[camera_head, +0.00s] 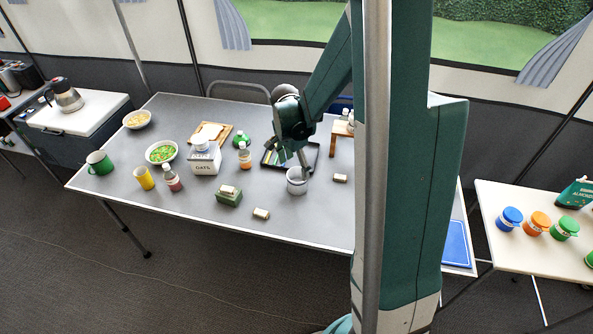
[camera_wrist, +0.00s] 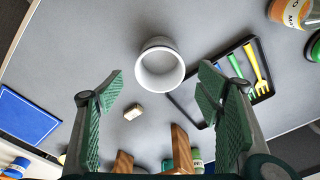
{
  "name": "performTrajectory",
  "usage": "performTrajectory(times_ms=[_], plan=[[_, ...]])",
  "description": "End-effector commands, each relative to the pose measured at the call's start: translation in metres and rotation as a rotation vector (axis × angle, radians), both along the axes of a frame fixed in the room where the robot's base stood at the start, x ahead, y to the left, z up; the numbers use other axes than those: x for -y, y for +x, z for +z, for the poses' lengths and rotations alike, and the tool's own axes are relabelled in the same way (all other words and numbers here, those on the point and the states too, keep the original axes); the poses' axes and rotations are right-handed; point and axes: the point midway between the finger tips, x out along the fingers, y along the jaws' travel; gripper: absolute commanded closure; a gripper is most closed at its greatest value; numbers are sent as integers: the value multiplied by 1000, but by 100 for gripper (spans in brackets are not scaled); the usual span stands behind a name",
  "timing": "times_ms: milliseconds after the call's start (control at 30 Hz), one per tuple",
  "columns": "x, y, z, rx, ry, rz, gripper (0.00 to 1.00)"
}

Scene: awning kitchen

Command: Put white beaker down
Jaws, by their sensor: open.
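The white beaker (camera_head: 297,182) stands upright on the grey table (camera_head: 272,215), in front of the black cutlery tray. In the wrist view the beaker (camera_wrist: 160,68) is seen from above, its round mouth open and its inside looking empty. My gripper (camera_head: 304,170) is just above and behind the beaker in the head view. In the wrist view my gripper (camera_wrist: 160,88) has its two green-padded fingers wide apart. The beaker lies between and beyond the fingertips, with clear gaps on both sides, and no contact shows.
A black tray (camera_wrist: 183,107) with coloured cutlery is close beside the beaker.

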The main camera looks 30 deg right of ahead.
Motion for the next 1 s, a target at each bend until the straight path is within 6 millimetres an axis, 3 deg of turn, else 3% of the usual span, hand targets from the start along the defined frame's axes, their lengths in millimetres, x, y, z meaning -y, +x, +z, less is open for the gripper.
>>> performTrajectory(times_ms=[333, 1000], plan=[[-4, 0, 31, 0, 0, 1, 35], [-4, -1, 34, 0, 0, 0, 35]])
